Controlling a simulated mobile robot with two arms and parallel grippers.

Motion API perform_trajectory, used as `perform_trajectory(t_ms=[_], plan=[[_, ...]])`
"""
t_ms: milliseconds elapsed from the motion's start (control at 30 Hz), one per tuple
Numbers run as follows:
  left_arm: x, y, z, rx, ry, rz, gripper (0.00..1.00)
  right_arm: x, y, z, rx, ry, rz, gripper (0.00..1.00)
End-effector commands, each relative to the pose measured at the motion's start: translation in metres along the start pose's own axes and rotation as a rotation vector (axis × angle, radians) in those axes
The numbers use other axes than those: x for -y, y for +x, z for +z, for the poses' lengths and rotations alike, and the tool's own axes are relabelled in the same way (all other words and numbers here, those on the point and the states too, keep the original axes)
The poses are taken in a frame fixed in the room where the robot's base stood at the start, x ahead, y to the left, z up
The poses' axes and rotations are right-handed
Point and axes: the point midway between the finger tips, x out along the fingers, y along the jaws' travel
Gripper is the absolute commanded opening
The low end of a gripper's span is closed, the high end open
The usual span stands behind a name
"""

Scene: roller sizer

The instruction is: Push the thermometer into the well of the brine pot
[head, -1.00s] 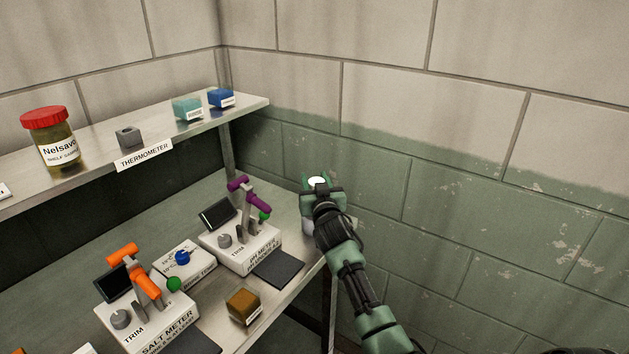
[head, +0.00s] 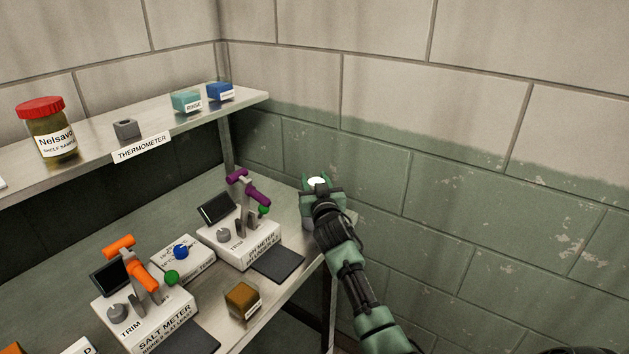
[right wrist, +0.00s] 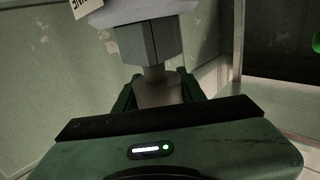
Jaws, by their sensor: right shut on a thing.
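My right gripper (head: 318,186) is at the right end of the bench by the wall. It is shut on the thermometer (right wrist: 158,92), which shows in the right wrist view as a grey stem between the green fingers, with a grey block beyond. A pale round face shows at the gripper in the head view. A white thing, apparently the brine pot (right wrist: 145,13), with a label partly cut off, lies just past the grey block at the top of the right wrist view. The well and any contact with it are hidden. My left gripper is not in view.
A grey holder (head: 127,130) stands on the shelf above the THERMOMETER label. A jar (head: 52,140) and teal and blue blocks share the shelf. A pH meter (head: 245,245), salt meter (head: 150,315) and brown cube (head: 241,299) occupy the bench left of my right gripper.

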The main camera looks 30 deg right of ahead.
Motion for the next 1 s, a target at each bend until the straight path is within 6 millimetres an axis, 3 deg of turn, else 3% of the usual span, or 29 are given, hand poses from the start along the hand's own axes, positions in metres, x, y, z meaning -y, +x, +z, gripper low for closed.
perform_trajectory(t_ms=[733, 767, 800, 833, 1000], plan=[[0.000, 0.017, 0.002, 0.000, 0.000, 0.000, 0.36, 0.000, 0.000, 0.019, 0.000, 0.001, 0.000, 0.00], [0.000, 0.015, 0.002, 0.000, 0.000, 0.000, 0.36, 0.000, 0.000, 0.018, -0.001, 0.001, 0.000, 0.48], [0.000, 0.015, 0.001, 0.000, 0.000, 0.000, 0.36, 0.000, 0.000, 0.018, 0.000, 0.001, 0.000, 0.59], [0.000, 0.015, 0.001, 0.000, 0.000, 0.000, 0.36, 0.000, 0.000, 0.018, 0.000, 0.001, 0.000, 0.65], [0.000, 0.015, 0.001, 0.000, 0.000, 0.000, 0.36, 0.000, 0.000, 0.018, 0.000, 0.000, 0.000, 0.65]])
